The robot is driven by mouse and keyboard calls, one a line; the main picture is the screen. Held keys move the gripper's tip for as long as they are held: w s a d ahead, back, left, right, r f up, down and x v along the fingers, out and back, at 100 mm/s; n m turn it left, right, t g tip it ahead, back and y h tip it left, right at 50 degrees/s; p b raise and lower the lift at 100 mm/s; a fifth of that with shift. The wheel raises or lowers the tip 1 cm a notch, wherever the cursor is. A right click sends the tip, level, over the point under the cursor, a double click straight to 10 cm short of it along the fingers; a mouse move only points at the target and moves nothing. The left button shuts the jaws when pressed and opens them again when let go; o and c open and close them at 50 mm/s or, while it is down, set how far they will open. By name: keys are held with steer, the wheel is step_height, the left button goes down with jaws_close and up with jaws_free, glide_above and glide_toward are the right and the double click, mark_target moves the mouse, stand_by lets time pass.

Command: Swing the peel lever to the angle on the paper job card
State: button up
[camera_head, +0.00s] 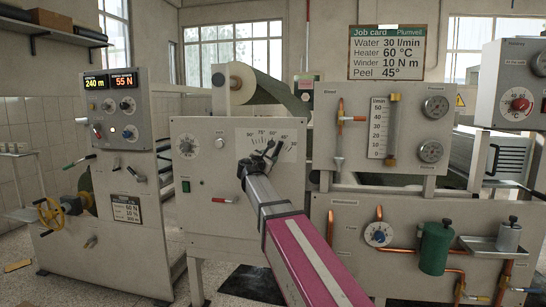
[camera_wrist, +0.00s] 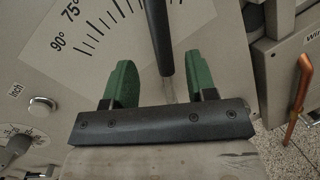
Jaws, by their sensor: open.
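The paper job card (camera_head: 387,52) hangs at the upper right and reads Peel 45°. The peel scale (camera_head: 250,135) is on the middle cabinet. In the wrist view the scale (camera_wrist: 70,40) shows 90° and 75° at the left. The dark peel lever (camera_wrist: 156,35) crosses its right part; the angle it points to cannot be read. My gripper (camera_head: 262,158) is at the lever. In the wrist view my gripper (camera_wrist: 160,70) has its green fingers apart, with the lever between them and a gap on both sides. My arm hides part of the cabinet front.
A round knob (camera_wrist: 42,106) and a dial (camera_wrist: 20,140) sit left of the gripper. The right-hand panel carries a flow tube (camera_head: 379,128), copper pipes and a green canister (camera_head: 435,247). A winder cabinet (camera_head: 110,230) with a yellow handwheel (camera_head: 50,214) stands at the left.

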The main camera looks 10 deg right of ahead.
steer(key=shift+v, duration=1.55)
steer(key=s+d+f+m+g+y, duration=0.1)
steer(key=s+d+f+m+g, duration=0.25)
steer(key=f, duration=0.65)
steer(key=s+d+f+m+g+y, duration=0.1)
steer(key=s+d+f+m+g, duration=0.2)
steer(key=f, duration=0.6)
steer(key=s+d+f+m+g+y, duration=0.1)
steer(key=s+d+f+m+g, duration=0.3)
steer(key=f, duration=0.6)
steer(key=s+a+f+m+g+y, duration=0.1)
steer(key=s+f+m+g+y, duration=0.4)
steer(key=s+f+m, duration=0.9)
steer(key=s+f+y, duration=0.2)
steer(key=s+f, duration=0.2)
steer(key=f, duration=0.3)
steer(key=shift+s, duration=0.35)
steer(key=shift+f+g, duration=0.15)
steer(key=shift+g, duration=0.1)
